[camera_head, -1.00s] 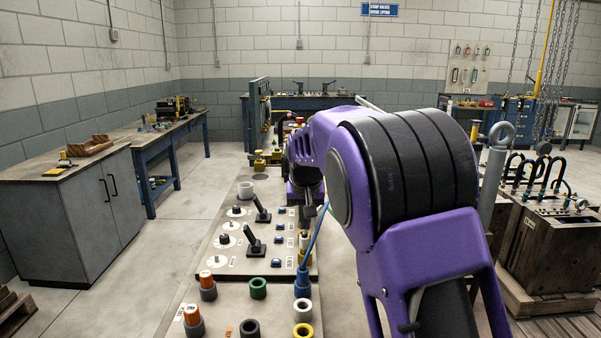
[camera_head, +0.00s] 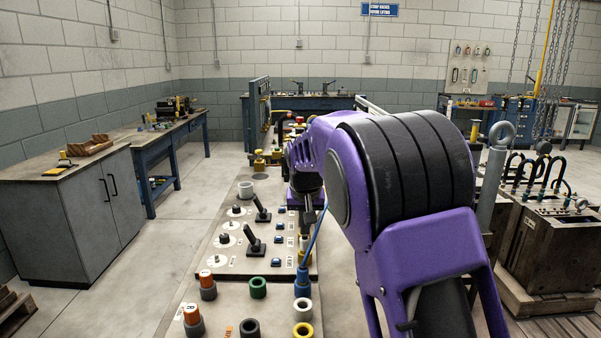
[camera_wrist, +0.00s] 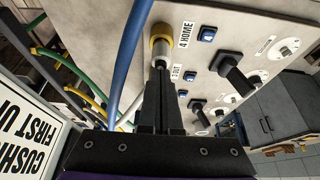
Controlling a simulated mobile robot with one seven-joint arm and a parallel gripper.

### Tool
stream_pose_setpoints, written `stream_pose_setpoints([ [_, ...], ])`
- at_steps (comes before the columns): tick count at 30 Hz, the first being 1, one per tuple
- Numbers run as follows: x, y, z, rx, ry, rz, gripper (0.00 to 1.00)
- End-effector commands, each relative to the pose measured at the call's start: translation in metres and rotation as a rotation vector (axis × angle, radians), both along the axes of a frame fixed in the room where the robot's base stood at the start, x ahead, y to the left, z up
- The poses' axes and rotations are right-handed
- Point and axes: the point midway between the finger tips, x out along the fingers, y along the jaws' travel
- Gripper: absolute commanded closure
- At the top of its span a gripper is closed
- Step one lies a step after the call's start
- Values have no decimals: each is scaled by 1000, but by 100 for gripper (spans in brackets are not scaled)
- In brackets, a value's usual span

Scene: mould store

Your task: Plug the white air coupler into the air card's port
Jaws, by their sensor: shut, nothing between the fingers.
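My gripper (camera_wrist: 162,76) is shut and empty in the wrist view. Its dark fingertips point at a whitish, metallic cylinder (camera_wrist: 160,52) with a yellow collar (camera_wrist: 161,32) on the grey panel, beside the "3 OUT" and "4 HOME" labels. The tips overlap the cylinder's near end in the picture; I cannot tell whether they touch. Whether this cylinder is the white air coupler is unclear. In the head view my gripper (camera_head: 309,213) is small and partly hidden by my purple arm, above the panel's right edge. The air card's port cannot be singled out for certain.
A blue hose (camera_wrist: 131,60) runs close left of my fingers, with green and yellow hoses beyond. A white lettered sign (camera_wrist: 30,140) is at lower left. Black levers (camera_wrist: 235,72) rise from the panel. In the head view, coloured ring ports (camera_head: 258,288) and a blue fitting (camera_head: 303,284) stand nearer.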

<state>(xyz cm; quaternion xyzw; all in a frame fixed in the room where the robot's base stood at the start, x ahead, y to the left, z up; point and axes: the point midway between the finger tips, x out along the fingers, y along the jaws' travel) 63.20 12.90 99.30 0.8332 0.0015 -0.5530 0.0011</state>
Motion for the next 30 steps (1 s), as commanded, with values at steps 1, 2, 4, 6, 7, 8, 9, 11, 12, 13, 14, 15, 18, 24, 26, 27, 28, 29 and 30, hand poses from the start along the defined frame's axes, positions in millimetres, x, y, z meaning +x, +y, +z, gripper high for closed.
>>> stream_pose_setpoints([
  [1, 0, 0, 2, 0, -1, 0, 100],
  [2, 0, 0, 4, 0, -1, 0, 100],
  [4, 0, 0, 8, 0, -1, 0, 100],
  [6, 0, 0, 13, 0, -1, 0, 100],
  [7, 0, 0, 16, 0, -1, 0, 100],
  [8, 0, 0, 18, 0, -2, 0, 100],
  [9, 0, 0, 21, 0, -2, 0, 100],
  [11, 0, 0, 25, 0, -2, 0, 100],
  [12, 0, 0, 28, 1, -2, 0, 100],
  [13, 0, 0, 30, 1, -2, 0, 100],
  [14, 0, 0, 32, 1, -2, 0, 100],
  [15, 0, 0, 35, 1, -2, 0, 100],
  [18, 0, 0, 42, 1, -2, 0, 100],
  [24, 0, 0, 56, 1, -2, 0, 100],
  [26, 0, 0, 60, 1, -2, 0, 100],
  [27, 0, 0, 63, 1, -2, 0, 100],
  [28, 0, 0, 65, 1, -2, 0, 100],
  [29, 0, 0, 67, 1, -2, 0, 100],
  [30, 0, 0, 69, 1, -2, 0, 100],
])
